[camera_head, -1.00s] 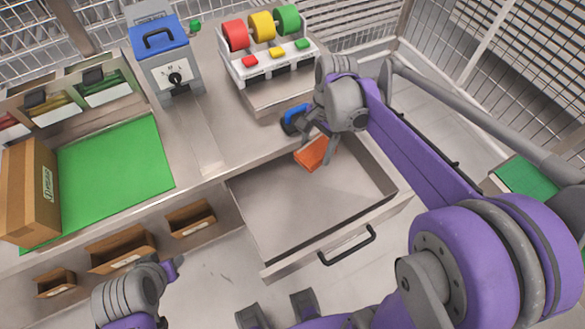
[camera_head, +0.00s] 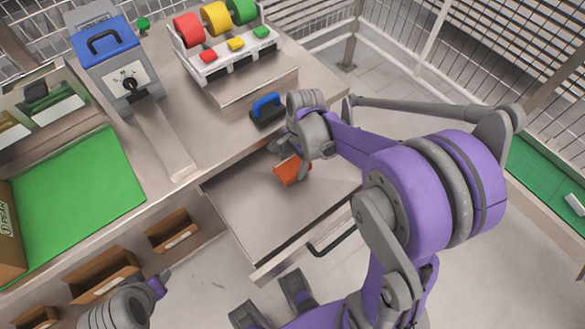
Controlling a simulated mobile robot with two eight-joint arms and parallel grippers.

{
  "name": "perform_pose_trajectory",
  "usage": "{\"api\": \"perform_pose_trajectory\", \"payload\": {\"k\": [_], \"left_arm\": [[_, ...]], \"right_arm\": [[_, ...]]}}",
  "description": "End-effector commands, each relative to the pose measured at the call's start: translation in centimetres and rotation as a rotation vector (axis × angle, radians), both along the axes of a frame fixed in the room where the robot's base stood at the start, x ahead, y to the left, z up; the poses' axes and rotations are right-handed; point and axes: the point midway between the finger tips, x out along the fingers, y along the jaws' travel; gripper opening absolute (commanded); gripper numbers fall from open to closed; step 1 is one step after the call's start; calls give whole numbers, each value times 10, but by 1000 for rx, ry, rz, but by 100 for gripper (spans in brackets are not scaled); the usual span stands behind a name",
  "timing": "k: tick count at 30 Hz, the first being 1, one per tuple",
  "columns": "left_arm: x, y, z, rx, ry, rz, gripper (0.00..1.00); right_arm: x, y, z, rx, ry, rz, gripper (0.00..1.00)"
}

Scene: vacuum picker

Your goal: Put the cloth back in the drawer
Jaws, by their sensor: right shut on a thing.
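The orange-red cloth (camera_head: 290,172) is at the inner end of the open drawer (camera_head: 262,222), below my right gripper (camera_head: 284,156). My right gripper is shut on the cloth, which hangs tilted over the drawer floor. I cannot tell whether its lower edge touches the floor. The drawer is pulled out from under the worktop and its visible floor is bare.
A green mat (camera_head: 80,185) lies left.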

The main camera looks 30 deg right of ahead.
Motion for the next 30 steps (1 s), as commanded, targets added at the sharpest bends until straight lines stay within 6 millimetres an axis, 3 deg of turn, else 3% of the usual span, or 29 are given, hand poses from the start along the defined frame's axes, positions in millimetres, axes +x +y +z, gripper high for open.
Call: {"api": "perform_pose_trajectory", "payload": {"k": [6,19,20,21,22,30], "left_arm": [[-1,0,-6,0,2,0,50],[-1,0,-10,0,3,0,50],[-1,0,-10,0,3,0,50],[-1,0,-9,0,3,0,50],[-1,0,-9,0,3,0,50],[-1,0,-7,0,2,0,50]], "right_arm": [[0,0,-31,0,0,1,32],[0,0,-37,0,0,0,32],[0,0,-37,0,0,0,87],[0,0,-36,0,0,1,94],[0,0,-36,0,0,1,100],[0,0,-34,0,0,1,100]]}}
